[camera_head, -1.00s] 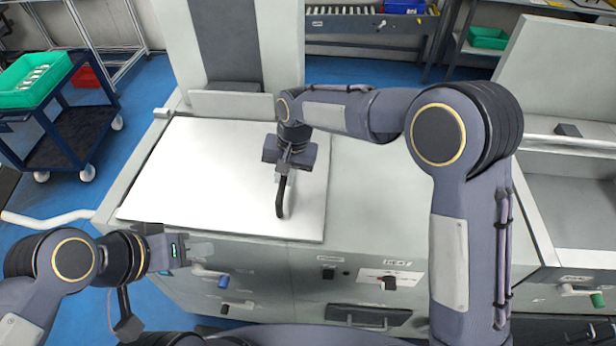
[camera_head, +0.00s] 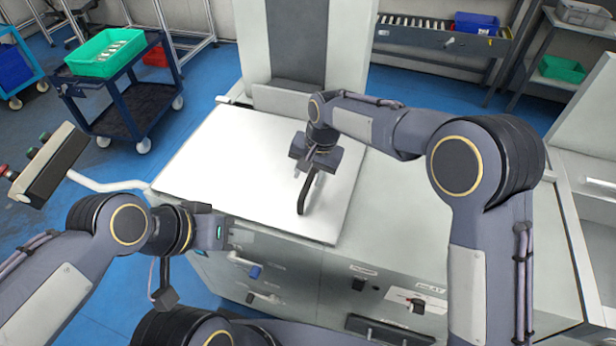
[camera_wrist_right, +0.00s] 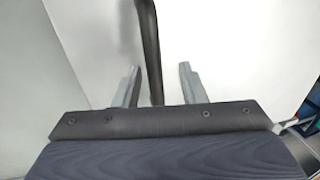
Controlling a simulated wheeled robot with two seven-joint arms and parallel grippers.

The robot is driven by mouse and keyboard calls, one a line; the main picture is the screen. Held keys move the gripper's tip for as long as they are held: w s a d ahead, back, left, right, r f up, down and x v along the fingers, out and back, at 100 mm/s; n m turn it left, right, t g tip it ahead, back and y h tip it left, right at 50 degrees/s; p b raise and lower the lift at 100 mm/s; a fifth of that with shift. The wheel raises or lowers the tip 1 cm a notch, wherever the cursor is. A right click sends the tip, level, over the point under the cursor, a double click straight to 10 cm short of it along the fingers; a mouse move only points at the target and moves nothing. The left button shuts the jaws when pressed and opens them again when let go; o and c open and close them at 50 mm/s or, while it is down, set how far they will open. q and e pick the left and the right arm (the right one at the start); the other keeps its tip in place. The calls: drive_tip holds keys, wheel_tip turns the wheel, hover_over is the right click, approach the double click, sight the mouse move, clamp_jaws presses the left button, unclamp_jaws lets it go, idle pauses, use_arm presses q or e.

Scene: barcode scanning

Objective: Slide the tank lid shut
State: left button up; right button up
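The white tank lid (camera_head: 240,170) lies flat over the left part of the machine top in the head view. Its black bar handle (camera_head: 303,196) stands near the lid's right side. My right gripper (camera_head: 310,172) is over the lid at the handle's far end. In the right wrist view my right gripper (camera_wrist_right: 160,84) has its two fingers apart. The dark handle (camera_wrist_right: 150,45) runs between them, nearer the left finger, with a gap to the right finger. My left gripper (camera_head: 232,235) is in front of the machine's near left edge, away from the handle; its fingertips are unclear.
A grey upright housing (camera_head: 288,45) stands behind the lid. Grey machine top (camera_head: 395,225) is bare to the lid's right. Knobs and switches line the front panel (camera_head: 330,290). A control box (camera_head: 50,165) on a pale arm stands left. A dark cart (camera_head: 130,110) carries a green bin.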

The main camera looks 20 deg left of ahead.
drive_tip(key=shift+d, duration=0.15)
drive_tip(key=v, duration=0.8)
drive_tip(key=shift+b, duration=0.45)
drive_tip(key=shift+s, duration=0.15)
